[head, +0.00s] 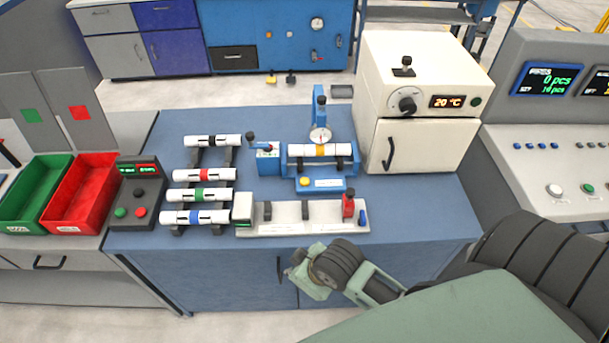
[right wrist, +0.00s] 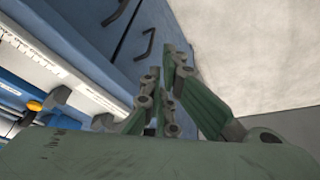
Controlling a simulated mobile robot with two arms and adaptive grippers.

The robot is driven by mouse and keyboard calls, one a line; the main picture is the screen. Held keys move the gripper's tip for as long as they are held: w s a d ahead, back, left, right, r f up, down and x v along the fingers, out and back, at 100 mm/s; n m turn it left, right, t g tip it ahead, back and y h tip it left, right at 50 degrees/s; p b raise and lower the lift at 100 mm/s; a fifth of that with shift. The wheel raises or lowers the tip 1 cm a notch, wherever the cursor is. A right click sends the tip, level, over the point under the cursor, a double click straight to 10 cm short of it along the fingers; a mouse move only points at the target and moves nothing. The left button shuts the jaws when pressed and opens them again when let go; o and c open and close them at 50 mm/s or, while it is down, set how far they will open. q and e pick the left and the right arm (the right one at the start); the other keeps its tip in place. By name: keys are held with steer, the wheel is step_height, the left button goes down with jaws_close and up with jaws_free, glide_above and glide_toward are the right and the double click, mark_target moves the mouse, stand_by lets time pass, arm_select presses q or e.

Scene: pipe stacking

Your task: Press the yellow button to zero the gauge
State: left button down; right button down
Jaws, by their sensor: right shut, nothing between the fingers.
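The yellow button (head: 304,182) is on the front of a blue gauge stand (head: 332,185), left of a small white label. A round dial gauge (head: 320,135) hangs from the stand's post, over a white pipe with a yellow band (head: 299,150) lying across the stand. My right gripper (head: 290,272) is shut and empty in front of the bench's front edge, apart from the button and nearer to me. In the right wrist view its green fingers (right wrist: 167,75) are together. A yellow round thing at the left there (right wrist: 35,105) looks like the button. My left gripper is not in view.
A white fixture (head: 285,229) with a red clamp (head: 348,203) lies between my right gripper and the stand. Several banded pipes rest on a rack (head: 178,230) at left. A cream oven (head: 425,100) stands at the right. Bench top right of the fixture (head: 420,215) is clear.

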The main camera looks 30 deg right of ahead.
steer(key=w+r+n+t, duration=0.1)
steer(key=w+r+n, duration=0.1)
steer(key=w+r, duration=0.2)
step_height(320, 180, up, 9)
steer(key=n+t, duration=0.4)
glide_above(305, 182)
steer(key=a, duration=0.2)
steer(key=shift+w+d+f+p, duration=0.1)
steer(key=shift+w+d+p, duration=0.15)
steer(key=shift+w+p, duration=0.15)
steer(key=shift+f, duration=0.1)
step_height(305, 182, down, 8)
steer(key=b, duration=0.7)
steer(key=shift+b, duration=0.4)
steer(key=shift+f, duration=0.35)
